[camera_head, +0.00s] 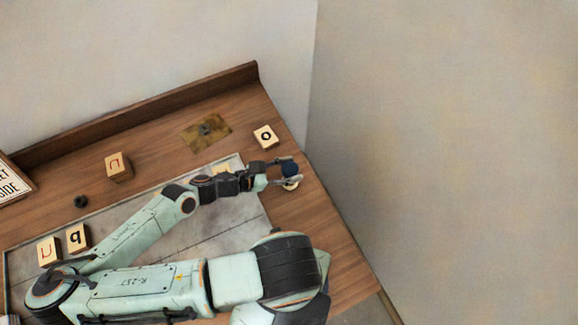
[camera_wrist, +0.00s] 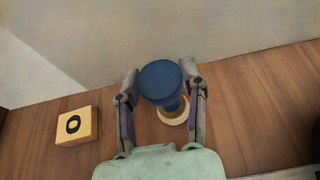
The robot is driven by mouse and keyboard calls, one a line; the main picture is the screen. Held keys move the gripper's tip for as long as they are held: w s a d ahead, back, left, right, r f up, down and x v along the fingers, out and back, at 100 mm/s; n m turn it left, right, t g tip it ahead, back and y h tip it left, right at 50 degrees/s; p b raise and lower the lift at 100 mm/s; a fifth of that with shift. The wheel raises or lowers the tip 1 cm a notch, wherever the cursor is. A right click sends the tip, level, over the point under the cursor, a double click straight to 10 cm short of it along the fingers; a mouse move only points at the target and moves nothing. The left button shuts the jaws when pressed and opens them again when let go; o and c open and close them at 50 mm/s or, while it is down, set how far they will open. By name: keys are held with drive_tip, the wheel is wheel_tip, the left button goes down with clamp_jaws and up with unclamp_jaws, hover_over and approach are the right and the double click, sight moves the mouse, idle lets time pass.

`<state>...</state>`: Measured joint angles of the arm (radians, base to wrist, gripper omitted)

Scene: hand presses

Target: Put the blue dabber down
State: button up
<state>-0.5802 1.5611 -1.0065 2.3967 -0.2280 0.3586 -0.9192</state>
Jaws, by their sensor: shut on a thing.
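The blue dabber (camera_wrist: 160,83) is between the two fingers of my gripper (camera_wrist: 162,103) in the wrist view, its round blue top facing the camera. In the head view the dabber (camera_head: 290,169) shows as a small dark blue knob at my gripper (camera_head: 287,172), near the right edge of the wooden table. My gripper is shut on it. A pale round piece (camera_wrist: 173,115) shows below the dabber; whether the dabber touches it or the table, I cannot tell.
A block marked "o" (camera_head: 265,136) stands beyond my gripper, near a brass plate (camera_head: 206,131). Other letter blocks stand at left (camera_head: 118,166), (camera_head: 77,238). A grey mat (camera_head: 222,229) lies under my arm. Bare wood (camera_wrist: 250,105) is to the right in the wrist view.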

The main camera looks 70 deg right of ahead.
drive_tip(key=o, duration=1.2)
drive_tip(key=v, duration=1.2)
drive_tip(key=a+r+m+t+y, duration=0.2)
drive_tip(key=a+m+y, duration=0.2)
drive_tip(key=a+y, duration=0.55)
drive_tip(key=shift+s+a+r+m+t+y, duration=0.15)
drive_tip(key=shift+s+a+r+m+t, duration=0.4)
drive_tip(key=shift+a+r+t, duration=1.1)
drive_tip(key=shift+s+a+r+m+t+y, duration=0.25)
drive_tip(key=shift+a+r+m+t, duration=0.5)
drive_tip(key=shift+r, duration=1.75)
drive_tip(key=shift+s+a+r+m+t+y, duration=0.1)
drive_tip(key=shift+s+a+r+m+t, duration=0.45)
drive_tip(key=shift+a+r+t, duration=1.1)
